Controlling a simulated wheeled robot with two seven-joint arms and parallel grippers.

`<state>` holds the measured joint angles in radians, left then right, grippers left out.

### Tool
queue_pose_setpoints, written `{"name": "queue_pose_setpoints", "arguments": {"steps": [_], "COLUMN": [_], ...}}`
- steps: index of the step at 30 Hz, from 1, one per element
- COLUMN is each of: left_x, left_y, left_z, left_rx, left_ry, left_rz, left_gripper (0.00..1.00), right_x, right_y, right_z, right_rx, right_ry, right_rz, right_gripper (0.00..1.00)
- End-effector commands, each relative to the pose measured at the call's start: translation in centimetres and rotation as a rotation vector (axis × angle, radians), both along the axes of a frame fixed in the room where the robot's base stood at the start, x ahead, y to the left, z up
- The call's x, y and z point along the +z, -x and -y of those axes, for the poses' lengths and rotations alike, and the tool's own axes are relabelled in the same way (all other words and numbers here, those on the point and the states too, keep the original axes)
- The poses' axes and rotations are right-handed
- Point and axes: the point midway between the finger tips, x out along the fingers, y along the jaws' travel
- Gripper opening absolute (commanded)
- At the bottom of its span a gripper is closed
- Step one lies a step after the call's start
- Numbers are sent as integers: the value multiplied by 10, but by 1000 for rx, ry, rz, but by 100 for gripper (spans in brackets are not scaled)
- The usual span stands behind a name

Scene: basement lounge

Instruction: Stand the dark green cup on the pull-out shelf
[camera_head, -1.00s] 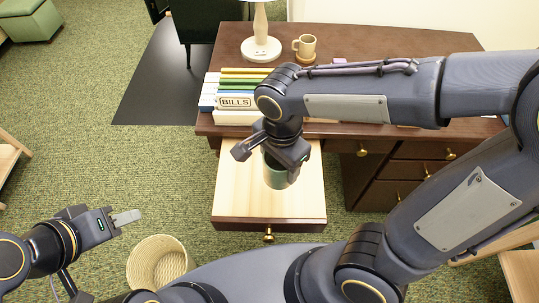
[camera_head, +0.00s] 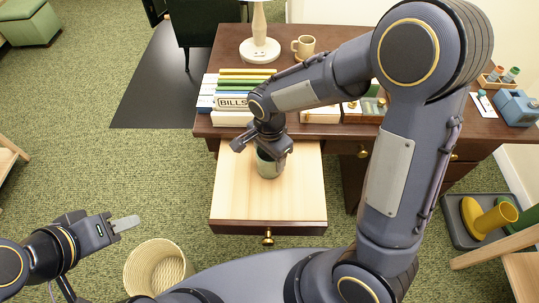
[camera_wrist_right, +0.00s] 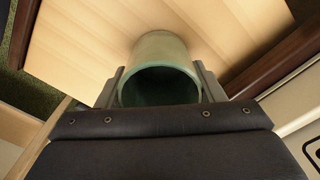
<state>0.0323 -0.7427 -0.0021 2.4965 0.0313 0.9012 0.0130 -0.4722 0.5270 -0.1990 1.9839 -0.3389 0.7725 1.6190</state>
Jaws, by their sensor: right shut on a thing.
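The dark green cup (camera_head: 268,166) is in my right gripper (camera_head: 264,150), over the back part of the pull-out shelf (camera_head: 250,203). It looks upright, and I cannot tell whether its base touches the wood. In the right wrist view the cup (camera_wrist_right: 163,50) sits between the two fingers, its open mouth towards the camera, with the pale shelf (camera_wrist_right: 95,45) behind it. My right gripper is shut on the cup. My left gripper (camera_head: 122,224) is empty, away from the shelf above the green carpet; its finger gap is hard to make out.
The desk (camera_head: 340,131) stands behind the shelf with a BILLS box (camera_head: 233,103), books, a lamp (camera_head: 260,48) and a tan mug (camera_head: 304,46). A wicker basket (camera_head: 157,268) is on the floor at front left. The front of the shelf is clear.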

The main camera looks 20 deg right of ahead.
Motion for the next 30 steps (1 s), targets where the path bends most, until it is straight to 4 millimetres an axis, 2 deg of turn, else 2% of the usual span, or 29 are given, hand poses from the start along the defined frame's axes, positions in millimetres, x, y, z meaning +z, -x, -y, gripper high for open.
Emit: {"name": "queue_pose_setpoints", "arguments": {"steps": [9,10,14,23,26,30], "left_x": [-5,-3,-3,-1,2,7], "left_y": [0,0,0,0,0,0], "left_z": [0,0,0,0,0,0], "left_rx": [0,0,0,0,0,0], "left_ry": [0,0,0,0,0,0], "left_rz": [0,0,0,0,0,0], "left_gripper": [36,36,36,36,36,36], "right_x": [-5,-3,-3,-1,6,31], "right_y": [0,0,0,0,0,-1], "right_z": [0,0,0,0,0,-1], "right_rx": [0,0,0,0,0,-1], "right_ry": [0,0,0,0,-1,-3], "right_rz": [0,0,0,0,3,5], "right_gripper": [35,66,83,84,84,84]}}
